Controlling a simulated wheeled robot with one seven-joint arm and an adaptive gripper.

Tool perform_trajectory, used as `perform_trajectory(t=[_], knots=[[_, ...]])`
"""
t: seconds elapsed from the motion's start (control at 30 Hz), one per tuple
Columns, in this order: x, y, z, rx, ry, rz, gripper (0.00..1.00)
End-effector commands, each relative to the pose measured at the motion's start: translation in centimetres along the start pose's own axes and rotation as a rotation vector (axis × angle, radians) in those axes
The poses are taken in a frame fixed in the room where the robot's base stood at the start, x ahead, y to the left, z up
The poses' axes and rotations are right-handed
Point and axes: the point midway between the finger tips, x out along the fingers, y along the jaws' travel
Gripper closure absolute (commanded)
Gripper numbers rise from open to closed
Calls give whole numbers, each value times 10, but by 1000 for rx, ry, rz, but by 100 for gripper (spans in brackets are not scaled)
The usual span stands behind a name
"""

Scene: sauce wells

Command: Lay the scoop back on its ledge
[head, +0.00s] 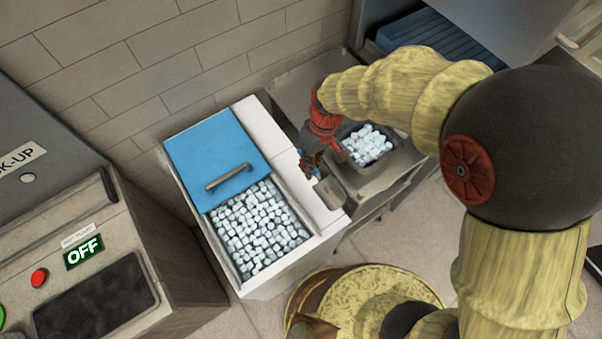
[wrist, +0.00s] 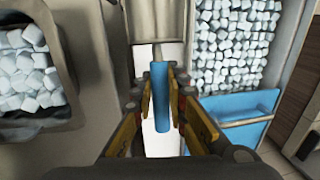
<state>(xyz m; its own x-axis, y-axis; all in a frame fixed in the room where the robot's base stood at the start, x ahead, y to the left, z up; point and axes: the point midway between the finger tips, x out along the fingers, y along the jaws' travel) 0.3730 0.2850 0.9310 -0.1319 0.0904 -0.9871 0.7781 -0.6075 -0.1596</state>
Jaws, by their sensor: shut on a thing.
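My gripper (head: 312,168) is shut on the blue handle (wrist: 160,98) of the scoop. The scoop's grey metal head (head: 329,191) points away from the fingers, and it also shows at the top of the wrist view (wrist: 157,22). It looks empty. The scoop is over the white ledge (head: 318,213) beside the ice bin, which shows under the handle in the wrist view (wrist: 160,146). I cannot tell whether the scoop touches the ledge. In the head view the fingers and wrist hide most of the handle.
The ice bin (head: 301,258) has its blue lid (head: 210,153) slid partway back, baring ice cubes. A grey pan (head: 379,179) of ice cubes sits on the other side of the ledge. A control panel (head: 70,215) reading OFF is at left. A brick wall stands behind.

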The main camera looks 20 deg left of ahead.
Motion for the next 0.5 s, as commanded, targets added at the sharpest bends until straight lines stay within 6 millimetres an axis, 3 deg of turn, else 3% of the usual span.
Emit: perform_trajectory(t=[0.1,0.37,0.5], knots=[[19,-5,-12,-3,0,0,100],[32,-10,-22,-1,2,0,100],[50,-10,-26,1,0,-1,100]])
